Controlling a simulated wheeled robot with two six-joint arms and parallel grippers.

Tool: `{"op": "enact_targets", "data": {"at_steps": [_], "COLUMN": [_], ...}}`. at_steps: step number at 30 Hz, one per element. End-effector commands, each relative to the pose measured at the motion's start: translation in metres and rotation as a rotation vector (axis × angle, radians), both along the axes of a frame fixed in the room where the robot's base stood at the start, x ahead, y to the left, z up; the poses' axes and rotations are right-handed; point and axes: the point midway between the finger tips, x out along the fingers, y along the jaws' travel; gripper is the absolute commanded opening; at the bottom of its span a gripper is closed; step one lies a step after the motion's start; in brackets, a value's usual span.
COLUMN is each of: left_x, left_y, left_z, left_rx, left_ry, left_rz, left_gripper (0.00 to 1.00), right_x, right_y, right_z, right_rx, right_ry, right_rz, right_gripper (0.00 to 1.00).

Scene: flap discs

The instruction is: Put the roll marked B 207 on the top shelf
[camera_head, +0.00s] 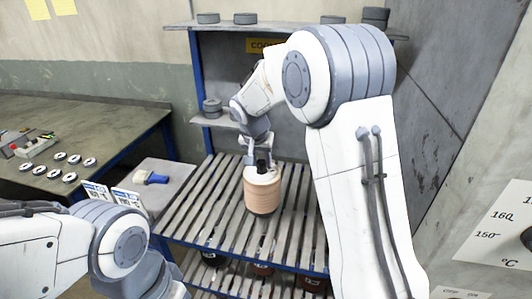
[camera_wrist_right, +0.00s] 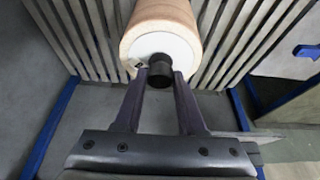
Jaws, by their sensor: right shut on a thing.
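In the right wrist view the fingers (camera_wrist_right: 160,85) close around this stub, and the roll (camera_wrist_right: 165,18) extends away over the slats. My left arm shows at the lower left, its gripper out of frame.
More rolls (camera_head: 262,269) sit on a lower slatted shelf, partly hidden. Behind stands a shelf unit (camera_head: 290,26) with several grey discs. Slats beside the roll are clear.

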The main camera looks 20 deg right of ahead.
Motion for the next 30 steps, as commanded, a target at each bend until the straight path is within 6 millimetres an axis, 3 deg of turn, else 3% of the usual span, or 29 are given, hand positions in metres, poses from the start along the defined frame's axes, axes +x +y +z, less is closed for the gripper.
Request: {"op": "enact_targets", "data": {"at_steps": [7,20,21,23,30], "left_x": [0.000,0.000,0.000,0.000,0.000], "left_y": [0.000,0.000,0.000,0.000,0.000], "left_z": [0.012,0.007,0.007,0.008,0.008], "left_rx": [0.000,0.000,0.000,0.000,0.000], "left_ry": [0.000,0.000,0.000,0.000,0.000], "left_rz": [-0.002,-0.001,-0.001,-0.001,-0.001], "left_gripper": [0.00,0.00,0.00,0.00,0.00], "right_x": [0.001,0.001,-0.001,-0.001,-0.001], "right_y": [0.000,0.000,0.000,0.000,0.000], "right_z": [-0.023,-0.029,-0.032,-0.031,-0.031], "right_rx": [0.001,0.001,0.001,0.000,0.000], "right_ry": [-0.004,-0.006,0.002,0.002,0.002], "right_rz": [0.000,0.001,-0.001,0.000,0.000], "right_gripper": [0.00,0.00,0.47,0.70,0.70]}}
